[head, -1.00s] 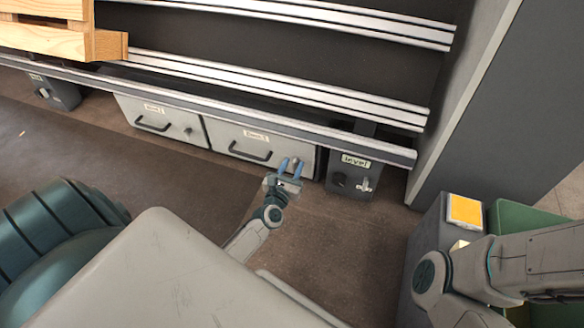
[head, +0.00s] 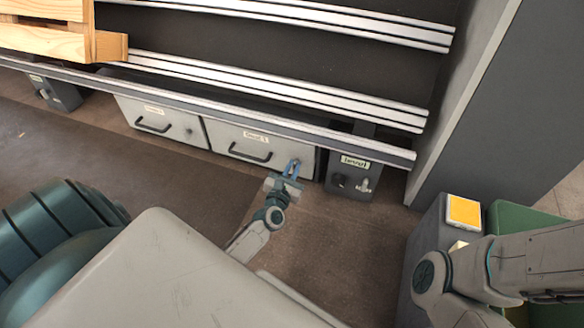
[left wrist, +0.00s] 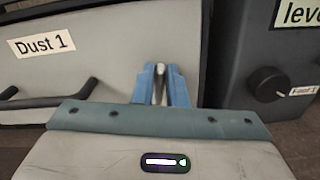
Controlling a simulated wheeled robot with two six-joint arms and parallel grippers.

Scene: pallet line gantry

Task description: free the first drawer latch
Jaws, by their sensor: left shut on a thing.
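The drawer labelled "Dust 1" (left wrist: 105,55) has a light grey front and a black bar handle (head: 250,152); it also shows in the head view (head: 232,138). Its latch (left wrist: 160,70) is a small pale metal piece near the right end of the front. My left gripper (head: 292,168), with blue fingers, is shut on the latch; in the left wrist view the fingers (left wrist: 161,85) stand on either side of it and hide part of it. The drawer looks closed. My right arm comes in at the right, but its gripper is out of view.
A second drawer (head: 165,122) is left of this one. A dark box labelled "level" (head: 350,175) with a knob stands close on the right. A rail (head: 205,103) runs above the drawers. A green bin (head: 510,215) is at the right.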

